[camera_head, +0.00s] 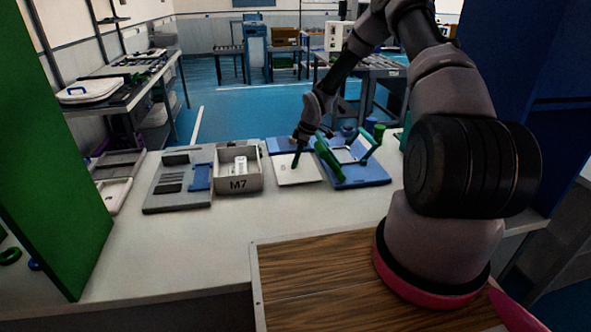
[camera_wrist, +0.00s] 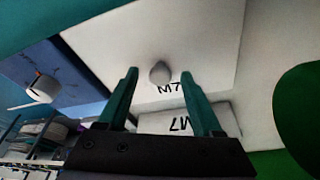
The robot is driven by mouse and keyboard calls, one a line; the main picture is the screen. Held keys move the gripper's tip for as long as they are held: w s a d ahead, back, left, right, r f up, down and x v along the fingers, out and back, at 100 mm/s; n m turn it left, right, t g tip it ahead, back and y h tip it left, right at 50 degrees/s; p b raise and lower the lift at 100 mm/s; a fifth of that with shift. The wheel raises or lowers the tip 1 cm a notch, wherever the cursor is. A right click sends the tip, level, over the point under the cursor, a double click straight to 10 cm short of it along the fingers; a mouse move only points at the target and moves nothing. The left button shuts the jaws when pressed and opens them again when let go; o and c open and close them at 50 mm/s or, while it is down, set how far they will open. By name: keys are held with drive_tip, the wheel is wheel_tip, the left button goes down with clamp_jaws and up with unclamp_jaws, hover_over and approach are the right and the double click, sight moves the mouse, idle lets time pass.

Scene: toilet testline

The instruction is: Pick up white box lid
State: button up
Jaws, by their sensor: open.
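The white box lid (camera_head: 297,171) lies flat on the table, right of the grey box marked M7 (camera_head: 238,182). In the wrist view the lid (camera_wrist: 215,45) fills much of the picture, with a small round knob (camera_wrist: 159,72) and M7 lettering. My gripper (camera_head: 297,161) points down over the lid. In the wrist view its two green fingers stand apart with the knob showing between them, not touching it. I cannot tell how far the fingertips are above the lid. The gripper is open and holds nothing.
A blue fixture (camera_head: 362,176) with a green upright part (camera_head: 328,160) stands close to the right of the lid. A grey tray (camera_head: 166,197) lies left of the box. A green panel (camera_head: 55,175) stands at the far left. The front of the white table (camera_head: 200,250) is clear.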

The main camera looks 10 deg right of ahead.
clamp_jaws()
drive_tip(key=shift+r, duration=0.15)
